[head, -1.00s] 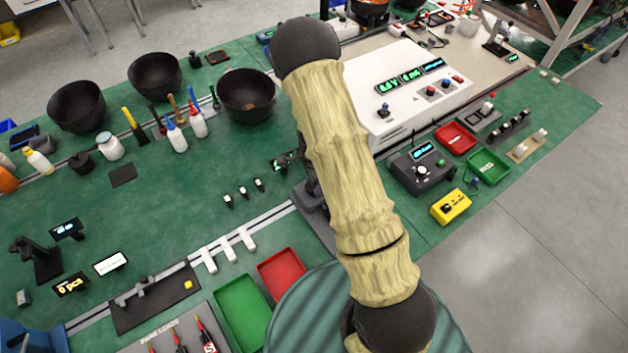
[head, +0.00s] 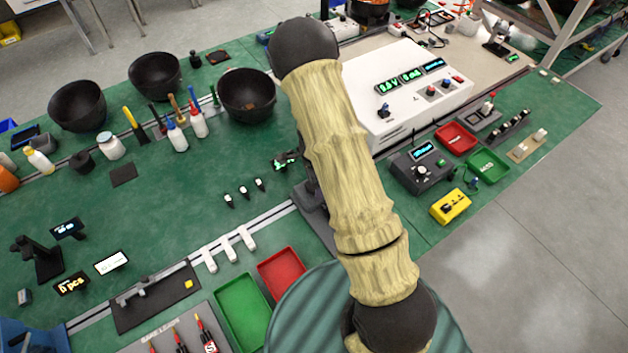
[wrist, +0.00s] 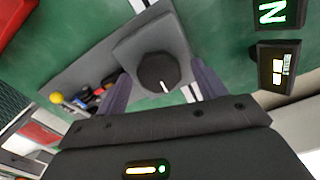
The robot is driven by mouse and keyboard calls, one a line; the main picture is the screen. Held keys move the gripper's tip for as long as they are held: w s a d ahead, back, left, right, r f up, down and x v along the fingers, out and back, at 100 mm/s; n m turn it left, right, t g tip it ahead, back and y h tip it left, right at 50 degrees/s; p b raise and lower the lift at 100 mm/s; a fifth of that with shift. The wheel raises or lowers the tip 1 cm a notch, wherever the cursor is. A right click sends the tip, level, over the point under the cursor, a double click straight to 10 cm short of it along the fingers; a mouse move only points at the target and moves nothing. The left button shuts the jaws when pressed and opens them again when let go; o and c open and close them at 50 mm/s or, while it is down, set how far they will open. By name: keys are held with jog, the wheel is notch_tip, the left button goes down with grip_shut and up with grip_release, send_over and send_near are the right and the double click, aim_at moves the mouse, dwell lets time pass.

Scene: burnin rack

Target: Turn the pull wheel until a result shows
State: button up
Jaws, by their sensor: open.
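In the wrist view a round dark knob with a white mark, which looks like the pull wheel (wrist: 158,71), sits on a grey block (wrist: 135,45). My gripper (wrist: 160,80) is open, with one finger to each side of the wheel in the picture. I cannot tell whether either finger touches it. Two small dark displays stand at the right of that view: one shows a green N (wrist: 278,12), the other (wrist: 278,66) has white marks that I cannot read. In the head view my arm hides the gripper and the wheel; a dark stand (head: 310,196) shows partly beside the arm.
A red tray (head: 281,272) and a green tray (head: 242,305) lie left of my arm's lower part. A white instrument (head: 415,95) and a grey box with a knob (head: 422,170) stand to the right.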

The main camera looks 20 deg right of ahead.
notch_tip(320, 180, up, 17)
jog(key=b, duration=0.1)
jog(key=shift+r, duration=0.2)
dwell(0.4)
dwell(0.3)
jog(key=s+r+n+t, duration=0.1)
jog(key=s+r+n, duration=0.1)
jog(key=s+n, duration=0.5)
jog(key=s+r+n+t, duration=0.1)
jog(key=s+r+n, duration=0.2)
jog(key=s+n, duration=0.5)
jog(key=n, duration=0.2)
jog(key=shift+a+n+t, duration=0.25)
jog(key=shift+n+t, duration=0.05)
dwell(0.6)
